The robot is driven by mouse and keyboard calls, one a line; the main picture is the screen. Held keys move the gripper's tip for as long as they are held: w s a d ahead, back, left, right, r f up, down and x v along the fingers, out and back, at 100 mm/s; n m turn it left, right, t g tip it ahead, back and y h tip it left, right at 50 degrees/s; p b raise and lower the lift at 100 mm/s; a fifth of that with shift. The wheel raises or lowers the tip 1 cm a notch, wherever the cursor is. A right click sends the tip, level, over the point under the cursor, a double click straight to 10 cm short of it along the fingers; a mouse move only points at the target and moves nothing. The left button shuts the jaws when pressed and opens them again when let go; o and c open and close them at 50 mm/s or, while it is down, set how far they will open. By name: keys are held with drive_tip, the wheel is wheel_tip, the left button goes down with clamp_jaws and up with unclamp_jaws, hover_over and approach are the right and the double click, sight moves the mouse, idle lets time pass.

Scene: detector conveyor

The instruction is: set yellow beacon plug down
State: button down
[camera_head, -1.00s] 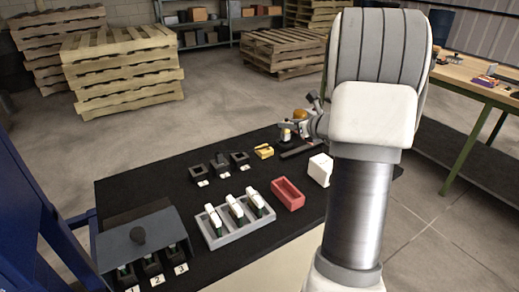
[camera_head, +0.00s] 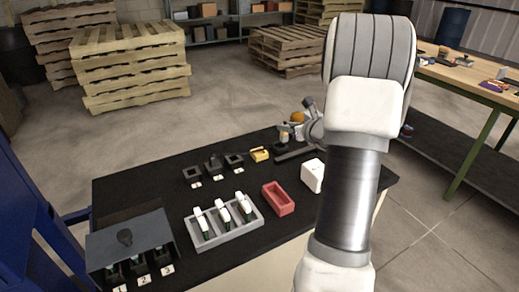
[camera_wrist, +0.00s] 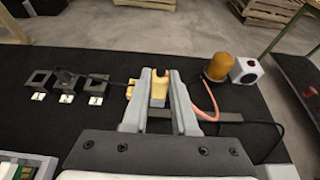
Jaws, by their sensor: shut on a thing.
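My gripper (camera_wrist: 160,105) is shut on the yellow beacon plug (camera_wrist: 159,84), which sits between the two grey fingers in the wrist view. In the head view, my gripper (camera_head: 297,132) is at the far right part of the black table, partly behind my arm. A yellow holder-like piece (camera_head: 259,154) lies on the table just left of the gripper; it also shows in the wrist view (camera_wrist: 130,89), partly beside the left finger. I cannot tell whether the plug touches the table. The amber beacon (camera_wrist: 217,68) stands to the right, with a pinkish cable running toward the fingers.
Black square sockets with numbered labels (camera_head: 192,174) stand left of the yellow piece. A red tray (camera_head: 278,199), a grey rack (camera_head: 226,232) with several white-topped modules, and a white block (camera_head: 313,176) are nearer. A dark bar (camera_head: 293,152) lies beside the gripper.

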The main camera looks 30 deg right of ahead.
drive_tip(key=shift+w+a+f+b, duration=0.4)
drive_tip(key=shift+w+a+f, duration=0.3)
drive_tip(key=shift+w+f, duration=0.85)
drive_tip(key=shift+w+a+f+b, duration=0.45)
drive_tip(key=shift+w+a+f, duration=0.2)
drive_tip(key=shift+w+f, duration=0.85)
drive_tip(key=shift+w+a+f+b, duration=0.4)
drive_tip(key=shift+w+a+f, duration=0.3)
drive_tip(key=shift+w+f, duration=0.85)
drive_tip(key=shift+s+f, duration=0.3)
drive_tip(key=shift+f, duration=0.15)
drive_tip(key=c, duration=0.7)
unclamp_jaws()
drive_tip(key=shift+s+r, duration=0.15)
drive_tip(key=shift+r, duration=0.2)
drive_tip(key=p+v, duration=0.1)
drive_tip(key=v, duration=1)
drive_tip(key=shift+s, duration=0.35)
